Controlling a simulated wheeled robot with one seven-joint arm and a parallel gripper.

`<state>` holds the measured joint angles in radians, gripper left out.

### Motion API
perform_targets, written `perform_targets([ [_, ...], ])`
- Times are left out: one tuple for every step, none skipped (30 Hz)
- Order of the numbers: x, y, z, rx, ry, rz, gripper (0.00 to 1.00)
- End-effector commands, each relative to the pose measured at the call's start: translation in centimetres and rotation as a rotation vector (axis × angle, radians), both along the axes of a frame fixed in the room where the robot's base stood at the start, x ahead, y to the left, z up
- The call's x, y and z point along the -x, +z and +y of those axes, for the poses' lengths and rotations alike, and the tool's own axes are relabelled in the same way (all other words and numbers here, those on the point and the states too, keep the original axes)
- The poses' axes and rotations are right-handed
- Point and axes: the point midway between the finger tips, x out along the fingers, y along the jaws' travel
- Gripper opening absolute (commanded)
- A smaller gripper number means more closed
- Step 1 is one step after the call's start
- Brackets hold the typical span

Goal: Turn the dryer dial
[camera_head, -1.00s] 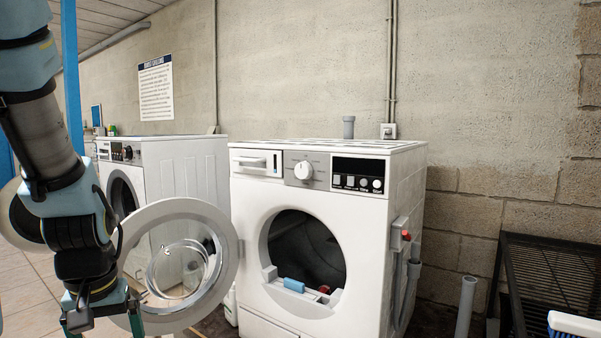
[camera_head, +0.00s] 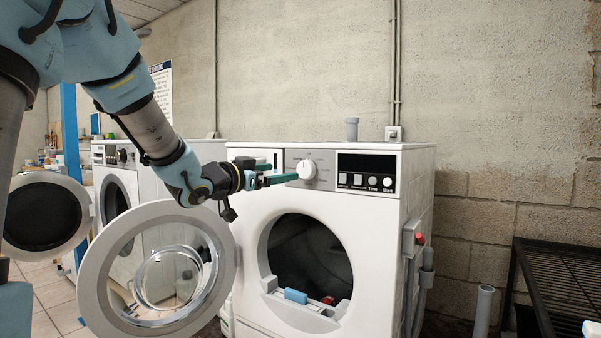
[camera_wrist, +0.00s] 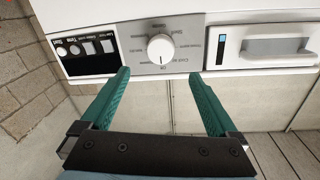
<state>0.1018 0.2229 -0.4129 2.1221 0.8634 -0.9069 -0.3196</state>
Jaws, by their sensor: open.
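The dryer (camera_head: 380,215) is a white front-loader with its round door swung open to the left. Its dial (camera_head: 307,169) is a round white knob on a grey panel, left of the black display. In the wrist view the dial (camera_wrist: 160,48) sits ahead, centred between the fingers, with printed labels around it. My gripper (camera_head: 283,180) is at the panel, just left of the dial in the head view. In the wrist view my gripper (camera_wrist: 160,76) has its green fingers wide apart, with nothing between them. The fingertips appear short of the dial; contact is not seen.
The open glass door (camera_head: 160,268) hangs below my arm. A drawer handle (camera_wrist: 270,45) is beside the dial panel. A second white machine (camera_head: 115,165) stands behind to the left. A black rack (camera_head: 560,290) stands at the right.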

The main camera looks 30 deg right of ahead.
Motion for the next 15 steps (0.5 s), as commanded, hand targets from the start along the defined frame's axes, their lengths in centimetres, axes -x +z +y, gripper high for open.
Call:
perform_targets([
  [-0.3,0.1,-0.6,0.0,-0.001,0.001,0.95],
  [-0.5,0.1,-1.0,0.0,0.0,0.001,0.95],
  [-0.7,0.1,-1.6,0.001,-0.001,0.003,0.95],
  [-0.9,0.1,-2.2,0.0,-0.001,0.003,0.95],
  [-1.2,0.1,-2.7,0.0,-0.001,0.003,0.95],
  [-1.5,0.1,-3.4,0.001,0.0,0.003,0.95],
  [-1.8,0.1,-3.9,0.001,0.001,0.004,0.95],
  [-2.0,0.1,-4.4,-0.001,0.0,0.004,0.95],
  [-2.3,0.1,-5.1,0.001,0.001,0.003,0.95],
  [-2.6,0.1,-5.6,0.0,0.001,0.004,0.95],
  [-2.8,0.1,-6.1,0.0,0.002,0.003,0.95],
  [-3.0,0.1,-6.7,-0.001,0.001,0.003,0.95],
  [-3.2,0.1,-7.1,0.0,0.001,0.003,0.95],
  [-3.4,0.1,-7.4,0.0,0.002,0.003,0.95],
  [-3.6,0.1,-7.8,-0.001,0.004,0.004,0.95],
])
